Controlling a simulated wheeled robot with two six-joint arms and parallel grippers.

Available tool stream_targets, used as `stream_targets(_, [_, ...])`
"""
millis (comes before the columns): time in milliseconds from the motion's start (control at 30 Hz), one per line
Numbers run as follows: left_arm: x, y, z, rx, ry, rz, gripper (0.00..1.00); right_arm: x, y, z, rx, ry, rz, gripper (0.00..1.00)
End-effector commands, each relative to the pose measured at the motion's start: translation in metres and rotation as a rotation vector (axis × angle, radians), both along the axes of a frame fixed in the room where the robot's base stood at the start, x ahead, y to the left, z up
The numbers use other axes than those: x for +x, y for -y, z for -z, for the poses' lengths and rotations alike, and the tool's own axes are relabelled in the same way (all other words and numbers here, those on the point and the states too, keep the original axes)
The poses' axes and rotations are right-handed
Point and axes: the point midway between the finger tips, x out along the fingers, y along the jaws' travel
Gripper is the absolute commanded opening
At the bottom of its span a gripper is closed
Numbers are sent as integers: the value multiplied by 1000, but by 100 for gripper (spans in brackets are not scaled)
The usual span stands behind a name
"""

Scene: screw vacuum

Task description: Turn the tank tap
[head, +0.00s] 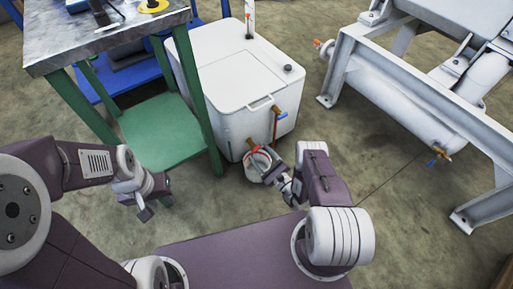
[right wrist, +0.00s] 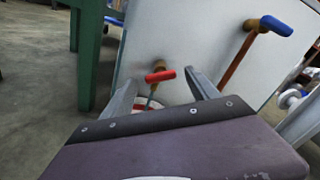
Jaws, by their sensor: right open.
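The white tank (head: 228,88) stands on the floor ahead. A tap with a red handle (right wrist: 160,76) sits low on its front; in the head view the red handle (head: 253,149) shows just beyond my right gripper (head: 268,171). A second tap with a blue handle (right wrist: 277,25) sits on a pipe higher and to the right. In the right wrist view my right gripper (right wrist: 163,88) is open, its fingers on either side of the red handle in the picture; I cannot tell whether they touch it. My left gripper (head: 143,208) hangs empty at the left, its jaw opening unclear.
A white bucket (head: 259,163) stands on the floor below the red tap, partly hidden by my right gripper. A green-legged workbench (head: 166,135) stands left of the tank. A large white machine frame (head: 375,85) stands right.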

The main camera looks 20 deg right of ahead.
Motion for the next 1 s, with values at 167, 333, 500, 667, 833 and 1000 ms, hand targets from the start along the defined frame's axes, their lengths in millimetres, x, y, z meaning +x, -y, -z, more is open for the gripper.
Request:
stream_targets(167, [0,0,-26,0,0,0,36,-35,14,-5,2,-2,6,69])
stream_targets(333, [0,0,-30,0,0,0,36,-50,19,-2,0,-1,3,69])
stream_targets(500, [0,0,-28,0,0,0,36,-51,18,0,-1,1,-1,69])
stream_targets(667, [0,0,-28,0,0,0,36,-51,18,0,0,1,-1,69])
stream_targets(833, [0,0,-28,0,0,0,36,-51,18,0,0,0,0,69])
stream_targets(1000, [0,0,-37,0,0,0,36,-35,-6,-34,21,-9,-154,69])
